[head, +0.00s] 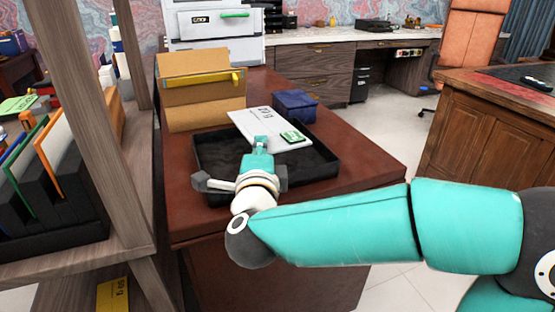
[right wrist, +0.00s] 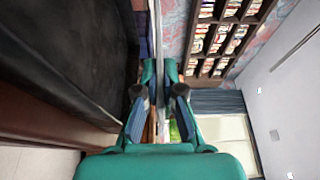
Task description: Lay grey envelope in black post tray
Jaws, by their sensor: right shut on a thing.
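The grey envelope (head: 262,122), pale with dark print and a green patch, is in my right gripper (head: 260,143) in the head view. It is over the back part of the black post tray (head: 322,165), which lies on the red-brown leather desk top. In the right wrist view the envelope (right wrist: 158,70) shows edge-on as a thin pale strip between the fingers (right wrist: 160,75). The dark tray floor (right wrist: 70,45) lies to the left there, apart from the fingers. The gripper hides part of the envelope and tray. My left gripper is not in view.
A cardboard box (head: 200,110) with a yellow handle-like piece stands behind the tray at left. A dark blue box (head: 295,105) is behind it at right. A wooden shelf (head: 80,120) with folders stands close on the left. The desk's right part (head: 365,160) is clear.

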